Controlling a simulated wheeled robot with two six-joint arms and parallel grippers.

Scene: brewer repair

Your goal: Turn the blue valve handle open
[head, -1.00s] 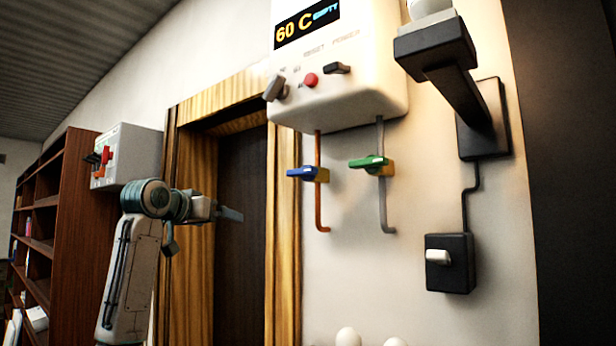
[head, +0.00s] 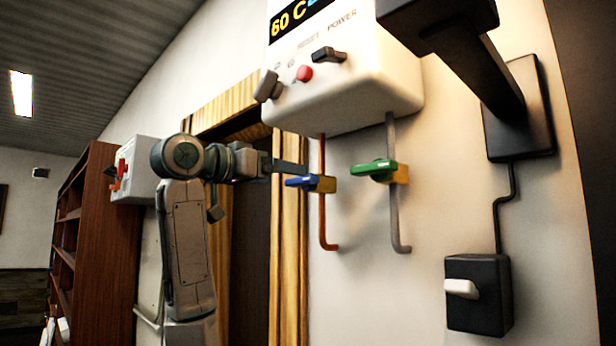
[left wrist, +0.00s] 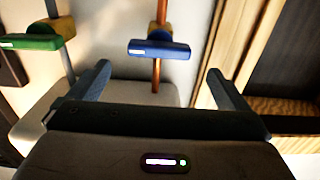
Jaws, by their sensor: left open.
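The blue valve handle (head: 299,182) sits across a brass valve body (head: 324,184) on the copper pipe (head: 322,220), below the white boiler. My left gripper (head: 300,170) is just left of the blue handle in the head view, its fingers pointing toward it. In the left wrist view the blue handle (left wrist: 158,48) lies ahead of and between the two spread fingers of my left gripper (left wrist: 158,85). The jaws are open and empty, and no contact with the handle shows. My right gripper is in neither view.
A green valve handle (head: 373,170) sits on the grey pipe (head: 394,220) to the right. The white boiler (head: 350,95) hangs above. A black wall bracket (head: 518,110) and black switch box (head: 478,310) are further right. A wooden door frame (head: 288,270) stands left of the pipes.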

